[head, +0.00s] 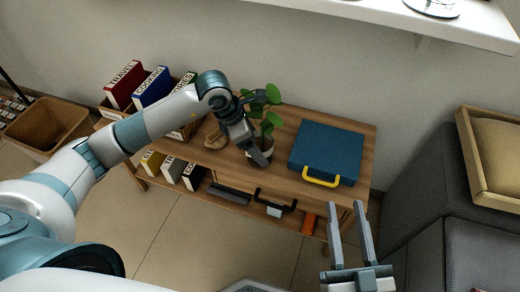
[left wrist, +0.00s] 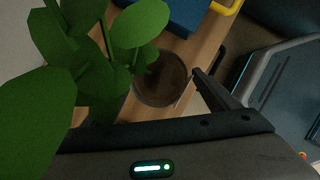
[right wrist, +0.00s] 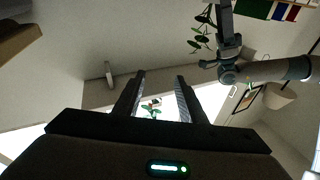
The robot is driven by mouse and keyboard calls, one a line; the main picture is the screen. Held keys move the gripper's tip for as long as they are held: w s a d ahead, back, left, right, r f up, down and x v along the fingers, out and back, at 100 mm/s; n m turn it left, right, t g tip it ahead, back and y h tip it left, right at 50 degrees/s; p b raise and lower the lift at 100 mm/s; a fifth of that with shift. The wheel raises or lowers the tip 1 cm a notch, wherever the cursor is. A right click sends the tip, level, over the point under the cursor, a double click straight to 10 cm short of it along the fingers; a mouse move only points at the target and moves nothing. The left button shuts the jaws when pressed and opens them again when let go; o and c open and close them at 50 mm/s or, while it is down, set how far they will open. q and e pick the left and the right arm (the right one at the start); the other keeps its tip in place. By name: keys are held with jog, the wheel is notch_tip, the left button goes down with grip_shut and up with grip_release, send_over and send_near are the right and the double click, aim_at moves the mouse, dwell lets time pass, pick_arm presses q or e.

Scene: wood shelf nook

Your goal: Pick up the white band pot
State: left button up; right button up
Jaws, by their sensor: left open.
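The potted plant, with green leaves and a pot (head: 267,146), stands on the wooden shelf unit's top, left of the blue case. The pot's round rim and dark soil (left wrist: 162,80) show in the left wrist view. My left gripper (head: 261,126) is open at the plant, one finger in front of the pot and the other near the leaves. In the left wrist view one finger (left wrist: 207,82) is just right of the pot; leaves hide the other. Whether either finger touches the pot is unclear. My right gripper (head: 348,208) is open and empty, in front of the unit.
A blue case (head: 326,148) with a yellow handle lies right of the plant. Binders (head: 150,88) and a small wooden object (head: 215,138) are on its left. A wicker basket (head: 48,125) and grey sofa (head: 425,190) flank the unit. A white shelf (head: 400,18) overhangs the back right.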

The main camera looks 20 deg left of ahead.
aim_at(261, 150)
pick_arm(q)
jog(key=shift+b+x, duration=0.3)
jog(key=shift+x, duration=1.85)
pick_arm(e)
jog(key=shift+s+a+r+t+y, duration=0.1)
jog(key=shift+s+r+t, duration=0.15)
jog(key=shift+r, duration=0.2)
jog(key=shift+s+d+r+t+y, duration=0.1)
jog(key=shift+s+r+t, duration=0.1)
jog(key=shift+r+t, duration=0.2)
jog(key=shift+s+a+r+t+y, duration=0.1)
jog(key=shift+s+r+t, duration=0.15)
jog(key=shift+r, duration=0.25)
pick_arm(q)
jog(key=c, duration=1.4)
pick_arm(e)
jog(key=shift+w, duration=0.1)
